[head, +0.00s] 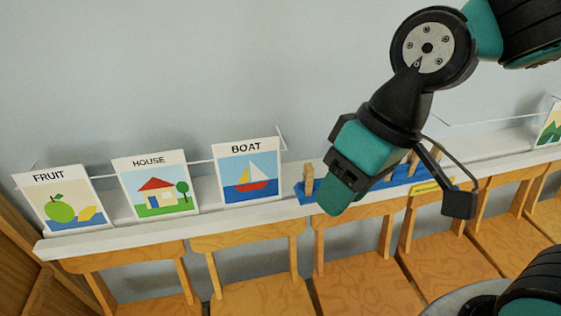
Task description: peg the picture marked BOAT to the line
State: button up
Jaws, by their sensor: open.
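The BOAT picture (249,180), a sailing boat on blue water, stands upright on a white ledge (90,240), leaning towards the wall. The thin white line (207,161) runs along the wall behind the pictures. I cannot tell whether it touches the BOAT picture. A wooden peg (308,182) stands in a blue holder (300,194) just right of the picture. More pegs show behind my gripper. My gripper (340,193) is open and points down over the ledge, right of that peg. Its fingertips partly hide the holder, and nothing shows held in it.
The HOUSE picture (156,186) and FRUIT picture (64,202) stand left of BOAT. Another picture (550,126) is cut off at the right edge. A yellow object (432,186) lies on the ledge. Wooden chairs (255,297) line the front. The wall above is clear.

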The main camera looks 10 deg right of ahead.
jog(key=w+r+m+p, duration=0.2)
jog(key=w+m+p, duration=0.1)
jog(key=w+p, duration=0.4)
jog(key=m+t+h+p, duration=0.3)
jog(key=h+p, duration=0.1)
jog(key=p, duration=0.5)
send_near(310, 167)
jog(key=b+x, duration=0.9)
jog(key=x, duration=0.2)
jog(key=shift+f, duration=0.35)
jog(key=shift+w, duration=0.1)
jog(key=shift+c, duration=0.2)
jog(key=c, duration=0.6)
jog(key=shift+r, duration=0.1)
jog(key=shift+r, duration=0.1)
